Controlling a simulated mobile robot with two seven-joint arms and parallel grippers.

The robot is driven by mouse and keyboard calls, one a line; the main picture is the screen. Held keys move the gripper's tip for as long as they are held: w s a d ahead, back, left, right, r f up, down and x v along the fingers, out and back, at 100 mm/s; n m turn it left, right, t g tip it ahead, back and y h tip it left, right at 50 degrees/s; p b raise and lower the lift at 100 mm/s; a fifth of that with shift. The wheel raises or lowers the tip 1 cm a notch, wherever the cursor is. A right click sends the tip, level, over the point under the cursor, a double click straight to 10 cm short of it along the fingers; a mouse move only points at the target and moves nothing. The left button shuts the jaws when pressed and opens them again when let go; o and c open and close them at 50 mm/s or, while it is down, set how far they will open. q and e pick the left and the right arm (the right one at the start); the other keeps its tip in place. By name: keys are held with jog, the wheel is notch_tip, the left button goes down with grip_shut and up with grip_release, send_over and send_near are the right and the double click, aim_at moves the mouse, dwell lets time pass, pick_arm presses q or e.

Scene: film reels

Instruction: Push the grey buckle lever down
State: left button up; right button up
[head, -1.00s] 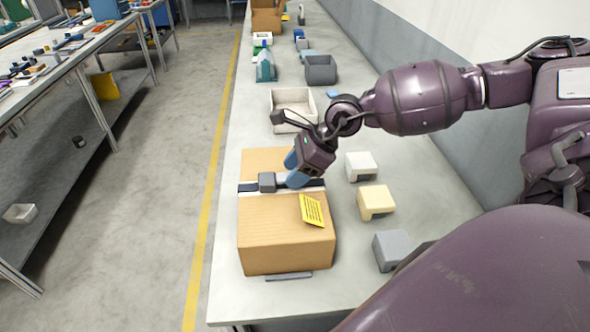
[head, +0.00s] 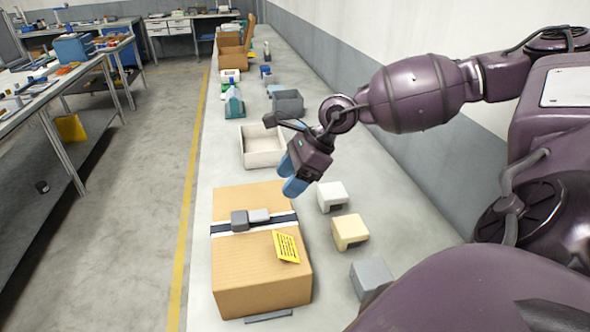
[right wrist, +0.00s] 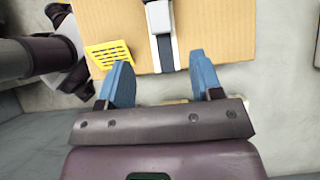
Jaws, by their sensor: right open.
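A cardboard box (head: 262,275) stands on the long bench, with a dark strap with white edges (head: 278,221) across its top. On the strap is a buckle with a dark grey block (head: 240,221) and a lighter grey lever (head: 259,215). The lever appears to lie low along the strap; its exact angle is hard to tell. My right gripper (head: 289,176) is open and empty, above and behind the box's back right corner, apart from the buckle. In the right wrist view its blue fingers (right wrist: 160,62) are spread, with the lever (right wrist: 158,16) ahead. My left gripper is not in view.
A yellow label (head: 286,247) is on the box. White (head: 332,195), cream (head: 350,231) and grey (head: 371,275) blocks stand to its right. A pale open tray (head: 262,160) and a grey bin (head: 287,103) stand behind. The floor aisle is at left.

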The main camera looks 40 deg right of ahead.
jog(key=shift+v, duration=0.95)
